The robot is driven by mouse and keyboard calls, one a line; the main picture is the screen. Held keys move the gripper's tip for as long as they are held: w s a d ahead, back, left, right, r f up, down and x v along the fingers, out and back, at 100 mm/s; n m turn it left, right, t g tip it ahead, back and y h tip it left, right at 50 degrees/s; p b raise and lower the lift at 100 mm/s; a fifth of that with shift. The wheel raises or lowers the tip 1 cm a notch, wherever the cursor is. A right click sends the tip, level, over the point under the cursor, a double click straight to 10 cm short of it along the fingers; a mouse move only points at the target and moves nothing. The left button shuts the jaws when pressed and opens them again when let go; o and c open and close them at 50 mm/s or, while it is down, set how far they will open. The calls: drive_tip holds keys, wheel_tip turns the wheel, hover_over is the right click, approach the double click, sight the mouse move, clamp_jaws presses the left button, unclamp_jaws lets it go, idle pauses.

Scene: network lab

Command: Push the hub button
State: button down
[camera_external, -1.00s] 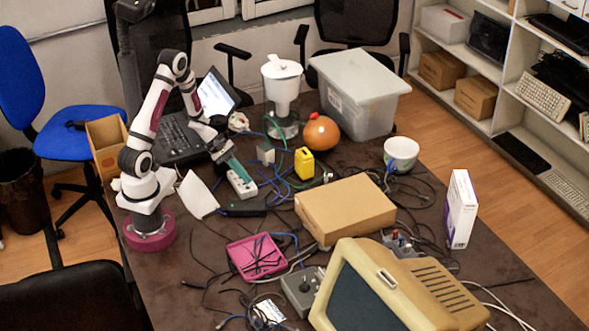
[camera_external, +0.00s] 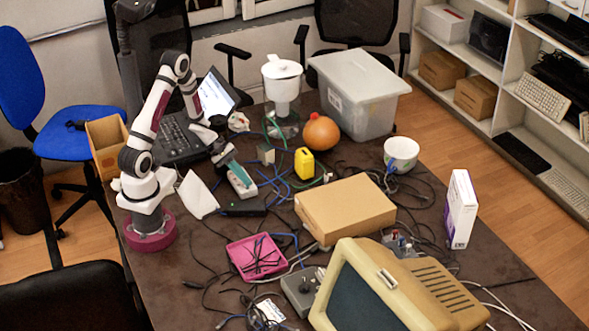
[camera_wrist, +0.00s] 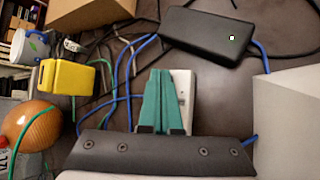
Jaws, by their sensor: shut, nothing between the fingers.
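A flat black box (camera_wrist: 205,30) with a small bright square on its top lies ahead of my gripper (camera_wrist: 160,72) in the wrist view. It may be the hub; it also shows in the external view (camera_external: 243,208). A pale strip (camera_wrist: 184,88) lies beneath and beside my green fingers and is partly hidden by them; in the external view it is a white strip (camera_external: 241,186) on the table. My gripper (camera_external: 234,167) is shut and empty, with its fingertips over this strip. I cannot tell whether they touch it. No button is clearly readable on the strip.
Blue cables (camera_wrist: 125,72) run beside the strip. A yellow container (camera_external: 304,163) and an orange round object (camera_external: 321,132) stand farther right. A cardboard box (camera_external: 346,209) lies to the right of the black box. A white sheet-like object (camera_external: 198,195) is near my base.

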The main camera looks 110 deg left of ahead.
drive_tip(key=shift+r, duration=0.15)
wheel_tip(320, 180, up, 7)
idle(0.7)
idle(2.1)
